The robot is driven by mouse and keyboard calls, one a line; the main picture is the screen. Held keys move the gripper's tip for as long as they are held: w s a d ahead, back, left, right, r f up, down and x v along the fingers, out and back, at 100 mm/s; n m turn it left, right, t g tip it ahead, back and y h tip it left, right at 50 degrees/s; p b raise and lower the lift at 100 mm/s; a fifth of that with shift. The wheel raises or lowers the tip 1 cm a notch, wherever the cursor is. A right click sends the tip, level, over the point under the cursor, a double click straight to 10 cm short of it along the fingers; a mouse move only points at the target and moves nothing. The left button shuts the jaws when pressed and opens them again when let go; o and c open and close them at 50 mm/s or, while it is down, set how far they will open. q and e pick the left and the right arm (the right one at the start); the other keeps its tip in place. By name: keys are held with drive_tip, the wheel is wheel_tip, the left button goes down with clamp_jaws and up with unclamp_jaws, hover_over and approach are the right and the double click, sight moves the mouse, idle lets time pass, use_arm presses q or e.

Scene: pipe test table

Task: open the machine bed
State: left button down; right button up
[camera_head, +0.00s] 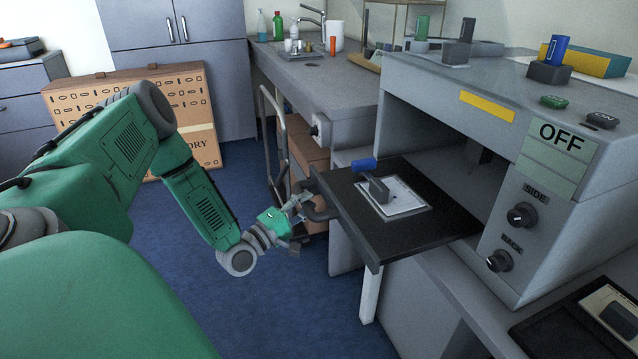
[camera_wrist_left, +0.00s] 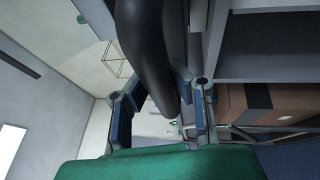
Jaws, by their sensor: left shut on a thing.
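The machine (camera_head: 468,98) is a grey box on the right with an "OFF" sign and two knobs marked SIDE and BACK. Its machine bed (camera_head: 440,222) is a black plate that sticks out of the opening to the left. On the bed lie a white sheet (camera_head: 408,203) and a grey block with a blue part (camera_head: 374,184). My left gripper (camera_head: 301,205) is at the bed's outer left end, shut on the dark handle (camera_head: 322,213) there. In the left wrist view the dark curved handle (camera_wrist_left: 148,50) passes between the fingers. My right gripper is not in view.
A grey counter (camera_head: 325,85) with bottles and a sink runs behind. A cart rail (camera_head: 272,135) and cardboard boxes (camera_head: 308,155) stand just behind the handle. Blue floor (camera_head: 290,300) is free left of the bed. A dark tray (camera_head: 590,320) lies at lower right.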

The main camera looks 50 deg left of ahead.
use_arm(q)
drive_tip(key=shift+s+a, duration=0.1)
drive_tip(key=shift+a, duration=0.3)
drive_tip(key=c, duration=1.3)
unclamp_jaws()
drive_tip(key=shift+f, duration=0.15)
drive_tip(key=shift+c, duration=0.2)
drive_tip(key=shift+a+f, duration=0.15)
drive_tip(key=shift+a, duration=0.15)
drive_tip(key=shift+s+d, duration=0.25)
drive_tip(key=shift+s, duration=0.05)
drive_tip(key=s+f, duration=0.2)
drive_tip(key=s, duration=0.9)
drive_tip(key=shift+f, duration=0.15)
drive_tip(key=shift+a+f, duration=0.1)
drive_tip(key=shift+a, duration=0.2)
